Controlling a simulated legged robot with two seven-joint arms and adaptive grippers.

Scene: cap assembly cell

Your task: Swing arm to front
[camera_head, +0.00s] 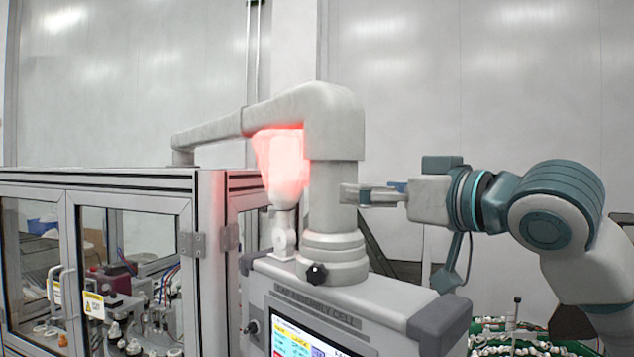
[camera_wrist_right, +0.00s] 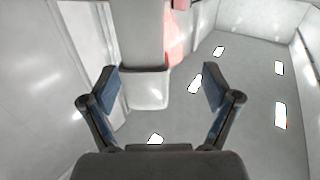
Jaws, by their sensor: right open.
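The grey swing arm (camera_head: 290,108) reaches from the top of the machine frame, bends down as a thick post, and carries the control panel box (camera_head: 370,295) with a lit screen. My right gripper (camera_head: 350,193) comes in from the right at the post, its fingertips level with the post's middle. In the right wrist view my right gripper (camera_wrist_right: 162,84) is open, with the grey arm (camera_wrist_right: 143,40) showing between and beyond its fingers. I cannot tell whether a finger touches the post. My left gripper is not in view.
A glazed machine cabinet (camera_head: 130,185) with metal frame stands at left. A red-lit lamp (camera_head: 283,165) stands behind the post. A bin of small green and white parts (camera_head: 500,335) is at lower right. The pale wall behind is clear.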

